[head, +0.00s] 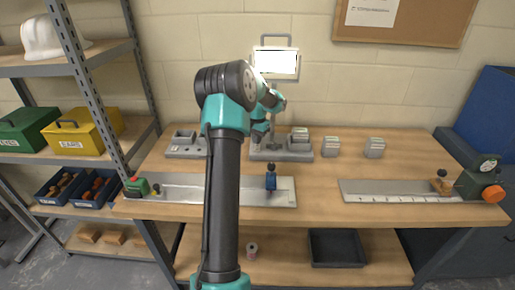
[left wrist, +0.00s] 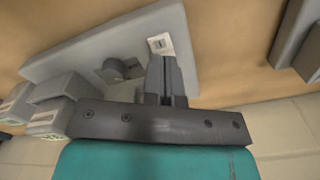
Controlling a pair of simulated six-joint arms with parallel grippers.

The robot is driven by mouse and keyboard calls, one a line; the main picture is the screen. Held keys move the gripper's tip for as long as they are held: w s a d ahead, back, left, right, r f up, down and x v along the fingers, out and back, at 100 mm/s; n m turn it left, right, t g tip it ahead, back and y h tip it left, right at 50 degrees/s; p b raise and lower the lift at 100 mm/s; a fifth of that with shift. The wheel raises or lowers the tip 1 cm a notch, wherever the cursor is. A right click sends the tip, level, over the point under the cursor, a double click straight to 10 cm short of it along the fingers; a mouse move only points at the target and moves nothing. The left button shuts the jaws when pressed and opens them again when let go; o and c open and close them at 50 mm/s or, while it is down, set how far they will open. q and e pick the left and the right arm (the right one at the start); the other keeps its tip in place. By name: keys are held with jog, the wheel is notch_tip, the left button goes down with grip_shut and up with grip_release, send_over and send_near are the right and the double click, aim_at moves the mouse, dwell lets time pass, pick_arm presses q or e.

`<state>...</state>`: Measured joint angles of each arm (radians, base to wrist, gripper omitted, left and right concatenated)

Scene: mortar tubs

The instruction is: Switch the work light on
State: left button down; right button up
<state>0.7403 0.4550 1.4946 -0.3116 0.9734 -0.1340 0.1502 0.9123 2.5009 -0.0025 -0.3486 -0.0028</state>
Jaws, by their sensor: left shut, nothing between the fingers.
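The work light (head: 276,63) has a bright white panel in a grey frame with a handle on top, in front of the wall. Its grey base plate (head: 297,155) is on the back of the bench; the base also shows in the left wrist view (left wrist: 70,52). A small pale switch plate (left wrist: 158,43) is on that base, beside a round dark post (left wrist: 122,68). My left gripper (left wrist: 166,60) is shut and empty, its fingertips close to the switch plate; I cannot tell whether they touch. In the head view my arm partly hides the base. My right gripper is out of view.
Grey blocks (head: 330,147) stand right of the base. A grey tray (head: 183,150) stands to its left. A long metal plate (head: 205,188) carries a blue clamp (head: 271,180). A second plate (head: 390,193) lies at the right. The bench's front centre is clear.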

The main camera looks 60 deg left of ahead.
aim_at(257, 149)
pick_arm(q)
jog(key=shift+r, duration=1.85)
